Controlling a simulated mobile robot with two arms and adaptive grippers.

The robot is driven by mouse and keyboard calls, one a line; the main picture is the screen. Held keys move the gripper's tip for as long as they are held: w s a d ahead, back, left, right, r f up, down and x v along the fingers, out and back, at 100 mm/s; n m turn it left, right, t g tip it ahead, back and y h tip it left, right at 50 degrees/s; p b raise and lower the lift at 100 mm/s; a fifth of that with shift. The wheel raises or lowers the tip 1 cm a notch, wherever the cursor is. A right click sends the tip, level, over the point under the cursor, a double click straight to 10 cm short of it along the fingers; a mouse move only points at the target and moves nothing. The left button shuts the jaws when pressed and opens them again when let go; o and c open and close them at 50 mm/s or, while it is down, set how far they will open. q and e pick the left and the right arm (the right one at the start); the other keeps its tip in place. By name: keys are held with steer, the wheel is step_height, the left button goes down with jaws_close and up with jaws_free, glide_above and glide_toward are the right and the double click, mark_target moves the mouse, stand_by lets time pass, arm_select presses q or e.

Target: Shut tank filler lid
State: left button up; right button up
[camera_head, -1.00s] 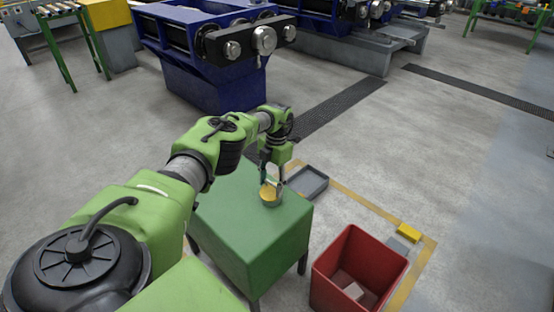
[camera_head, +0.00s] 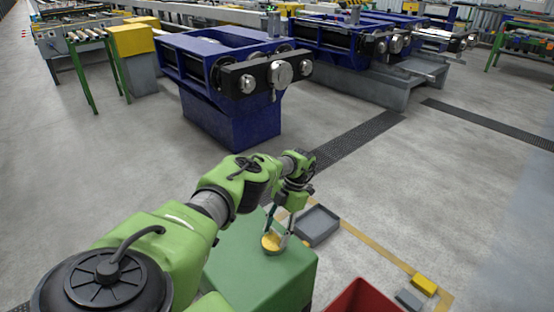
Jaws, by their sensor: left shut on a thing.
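The tank is a green box (camera_head: 262,272) standing in front of me, seen from above. On its top, near the far edge, is a round filler with a yellow lid (camera_head: 270,243). My left gripper (camera_head: 279,236) reaches down over it from the far side, its fingers around the lid. It is shut on the lid. The fingers and the small size hide whether the lid lies flat or a little tilted. My right gripper is out of view.
A grey tray (camera_head: 317,226) lies on the floor just beyond the tank. A red bin (camera_head: 365,297) stands to the right, near a yellow block (camera_head: 424,285) and a grey one (camera_head: 408,299). A blue machine (camera_head: 232,118) stands further back. Open floor lies between.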

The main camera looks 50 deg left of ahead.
arm_select(q)
steer(key=o, duration=1.6)
steer(key=shift+f, duration=0.15)
steer(key=shift+w+r, duration=0.15)
steer(key=shift+r, duration=0.15)
steer(key=v, duration=0.7)
